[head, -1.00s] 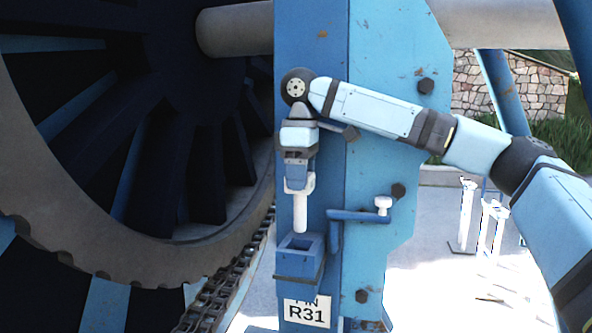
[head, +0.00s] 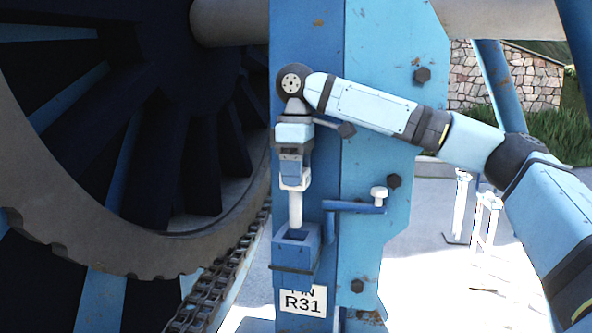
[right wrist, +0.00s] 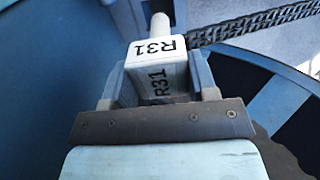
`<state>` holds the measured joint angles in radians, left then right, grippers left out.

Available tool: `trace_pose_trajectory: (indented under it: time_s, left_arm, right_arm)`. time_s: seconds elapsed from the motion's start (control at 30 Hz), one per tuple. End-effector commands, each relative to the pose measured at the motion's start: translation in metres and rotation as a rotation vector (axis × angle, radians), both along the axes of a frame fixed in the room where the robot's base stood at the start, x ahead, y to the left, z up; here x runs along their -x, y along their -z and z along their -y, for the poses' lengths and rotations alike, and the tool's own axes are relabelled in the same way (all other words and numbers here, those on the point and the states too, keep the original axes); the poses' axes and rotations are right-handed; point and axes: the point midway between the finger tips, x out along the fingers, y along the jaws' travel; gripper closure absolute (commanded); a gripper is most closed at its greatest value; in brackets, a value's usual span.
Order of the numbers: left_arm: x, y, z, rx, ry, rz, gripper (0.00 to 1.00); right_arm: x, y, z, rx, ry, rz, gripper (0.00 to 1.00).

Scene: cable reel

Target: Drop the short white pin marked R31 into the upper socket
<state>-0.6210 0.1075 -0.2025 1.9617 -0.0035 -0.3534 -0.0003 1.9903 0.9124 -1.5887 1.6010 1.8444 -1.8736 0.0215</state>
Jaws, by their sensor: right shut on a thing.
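The short white pin (head: 295,208) hangs upright in my right gripper (head: 294,180) in the head view. The right gripper is shut on the pin's block-shaped head, marked R31, which shows in the right wrist view (right wrist: 157,65). The pin's shank points down. Its lower end is at the mouth of the blue box-shaped socket (head: 292,260) on the blue post; I cannot tell whether the tip is inside the rim. A plate reading R31 (head: 303,301) sits below the socket. My left gripper is not in view.
A large dark toothed reel wheel (head: 110,245) and a chain (head: 215,292) are close on the left. A blue crank with a white knob (head: 378,194) sticks out right of the socket. The blue post (head: 375,60) stands behind my arm.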

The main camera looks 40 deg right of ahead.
Motion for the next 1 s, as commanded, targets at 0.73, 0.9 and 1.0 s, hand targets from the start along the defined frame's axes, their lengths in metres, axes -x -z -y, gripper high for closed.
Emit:
trace_pose_trajectory:
  time_s: [0.73,0.9,1.0]
  left_arm:
    - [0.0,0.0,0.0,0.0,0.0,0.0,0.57]
    - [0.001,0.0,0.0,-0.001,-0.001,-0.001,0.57]
    - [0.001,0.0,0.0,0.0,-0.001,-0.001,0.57]
  right_arm:
    - [0.0,0.025,0.0,0.0,0.001,0.0,0.86]
    - [0.0,0.026,0.0,0.0,0.001,0.001,0.86]
    - [0.0,0.026,0.0,-0.001,0.001,0.002,0.86]
